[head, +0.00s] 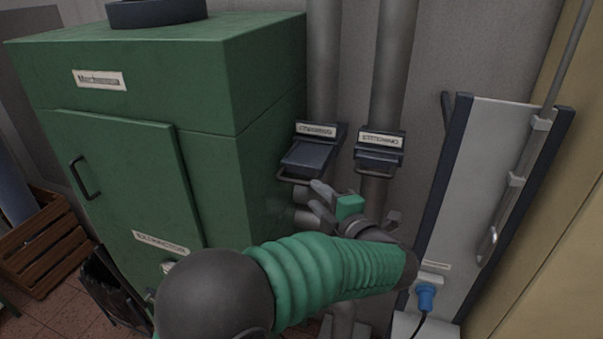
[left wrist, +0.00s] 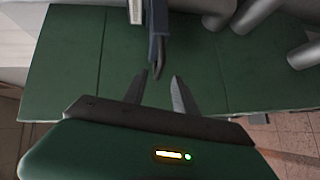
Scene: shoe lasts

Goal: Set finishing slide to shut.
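Two dark blue slides sit on grey pipes in the head view, each with a small white label too blurred to read surely, so I cannot tell which one is finishing. The left slide (head: 306,157) sticks out far from its pipe, with a grey bar handle at its front. The right slide (head: 379,157) sticks out much less. My left gripper (head: 318,197) is just below and right of the left slide's handle. In the left wrist view its fingers (left wrist: 159,77) are apart, with a dark blue slide's edge and handle (left wrist: 157,46) near and between the tips. My right gripper is out of view.
A green extractor cabinet (head: 225,110) stands close on the left. A grey panel with dark blue edges (head: 485,190) and a blue plug (head: 426,297) stands at right.

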